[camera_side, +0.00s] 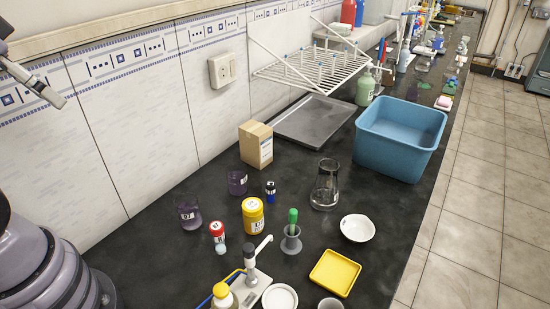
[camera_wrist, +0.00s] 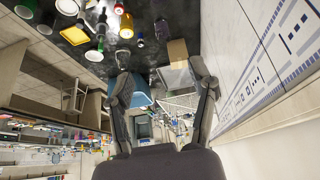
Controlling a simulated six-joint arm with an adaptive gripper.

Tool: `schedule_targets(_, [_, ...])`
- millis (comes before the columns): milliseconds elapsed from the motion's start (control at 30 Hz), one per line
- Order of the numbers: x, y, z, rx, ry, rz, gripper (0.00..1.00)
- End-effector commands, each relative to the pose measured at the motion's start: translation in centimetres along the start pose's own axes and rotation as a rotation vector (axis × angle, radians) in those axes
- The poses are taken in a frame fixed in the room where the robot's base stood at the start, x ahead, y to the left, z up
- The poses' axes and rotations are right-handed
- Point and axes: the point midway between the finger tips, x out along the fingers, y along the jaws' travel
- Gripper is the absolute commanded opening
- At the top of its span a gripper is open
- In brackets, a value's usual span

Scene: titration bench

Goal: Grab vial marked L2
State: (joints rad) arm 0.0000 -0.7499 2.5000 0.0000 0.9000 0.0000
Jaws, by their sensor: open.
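Two small vials stand upright on the dark bench in the side view. The labels are too small to read, so I cannot tell which is L2. The dark blue vial appears tiny near the top of the wrist view (camera_wrist: 140,39). My gripper (camera_wrist: 162,72) is open and empty in the wrist view, its two fingers spread wide apart. It is high above the bench, apart from both vials.
A blue tub (camera_side: 400,137) stands further back.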

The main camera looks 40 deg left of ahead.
Motion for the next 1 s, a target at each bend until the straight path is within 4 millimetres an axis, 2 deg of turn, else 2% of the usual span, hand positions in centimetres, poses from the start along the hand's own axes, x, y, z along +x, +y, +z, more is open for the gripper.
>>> schedule_targets(133, [0.0,0.0,-0.3,-0.002,-0.004,0.001,0.57])
schedule_targets(233, [0.3,0.2,-1.9,-0.015,-0.026,0.005,0.57])
schedule_targets(367, [1.8,0.8,-6.3,-0.055,-0.084,0.012,0.57])
schedule_targets(467, [4.2,1.7,-10.6,-0.097,-0.138,0.015,0.57])
schedule_targets(567, [7.6,2.8,-14.4,-0.138,-0.192,0.013,0.57])
schedule_targets(733, [15.4,5.2,-19.3,-0.207,-0.285,-0.002,0.57])
schedule_targets(867, [22.8,7.5,-21.3,-0.256,-0.353,-0.022,0.57])
schedule_targets(1000, [30.7,9.8,-21.5,-0.305,-0.419,-0.05,0.57])
